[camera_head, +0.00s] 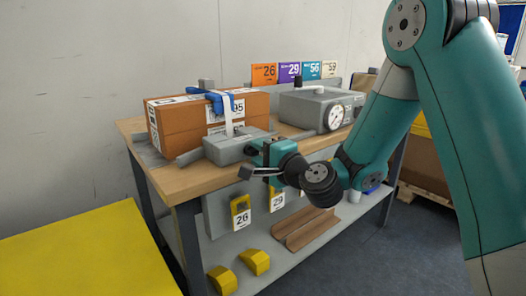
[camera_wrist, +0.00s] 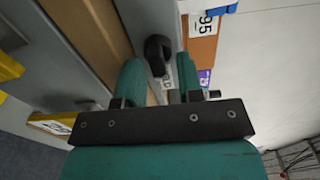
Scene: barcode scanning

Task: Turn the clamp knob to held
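The clamp knob (camera_wrist: 157,50) is black and shows in the wrist view between the two teal fingertips of my gripper (camera_wrist: 160,66). A small pale label with dark letters, only partly readable, lies just below the knob. The fingers are apart, one on each side of the knob; I cannot tell whether either touches it. In the head view my gripper (camera_head: 260,151) is at the front right of the grey clamp block (camera_head: 228,150), at the bench's front edge. The knob is hidden there behind the gripper.
A brown carton (camera_head: 175,125) with a blue clamp piece (camera_head: 214,101) and white strap stands behind the block. A grey box with a dial gauge (camera_head: 335,117) is to the right. Numbered cards (camera_head: 264,75) stand at the back. Yellow tags hang below the wooden bench top (camera_head: 180,180).

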